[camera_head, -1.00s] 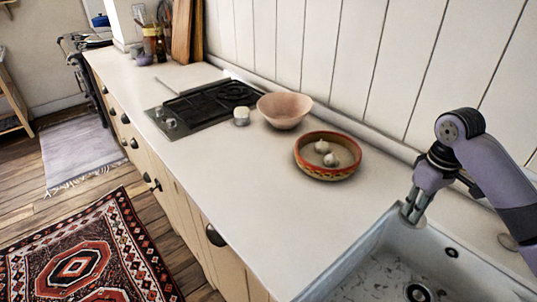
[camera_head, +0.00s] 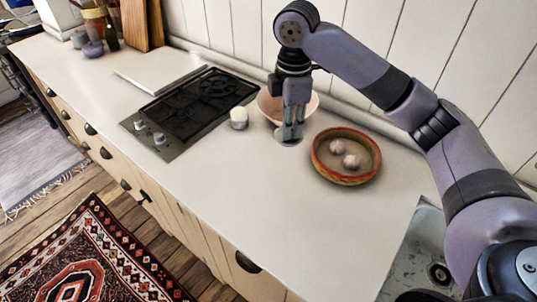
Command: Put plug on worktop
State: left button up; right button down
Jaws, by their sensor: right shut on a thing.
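My right gripper (camera_head: 290,132) points down over the white worktop (camera_head: 270,215), in front of the pink bowl and left of the patterned dish. It is shut on the plug (camera_head: 290,143), a small grey disc that shows just below the fingertips, mostly covered by them. The plug is at or just above the worktop surface; I cannot tell whether it touches. My left gripper is not in view.
The pink bowl (camera_head: 266,105) stands partly hidden behind my gripper. The patterned dish (camera_head: 318,160) holds two pale bulbs. A small white-topped jar (camera_head: 239,118) and the hob (camera_head: 185,125) are to the left. The sink (camera_head: 420,245) is at lower right. The front worktop is clear.

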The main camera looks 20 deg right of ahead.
jog(key=shift+w+a, duration=0.15)
jog(key=shift+a, duration=0.1)
notch_tip(320, 180, down, 7)
jog(key=p, duration=0.2)
send_over(284, 187)
notch_tip(284, 187, down, 8)
jog(key=shift+r, duration=0.2)
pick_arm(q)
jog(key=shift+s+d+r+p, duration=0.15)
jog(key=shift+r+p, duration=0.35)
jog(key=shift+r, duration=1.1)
pick_arm(e)
jog(key=shift+f, duration=2.5)
jog(key=shift+f, duration=0.15)
jog(key=c, duration=1.5)
grip_release()
pick_arm(q)
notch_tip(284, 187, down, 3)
jog(key=b, duration=0.3)
pick_arm(e)
notch_tip(284, 187, up, 12)
jog(key=shift+r, duration=0.2)
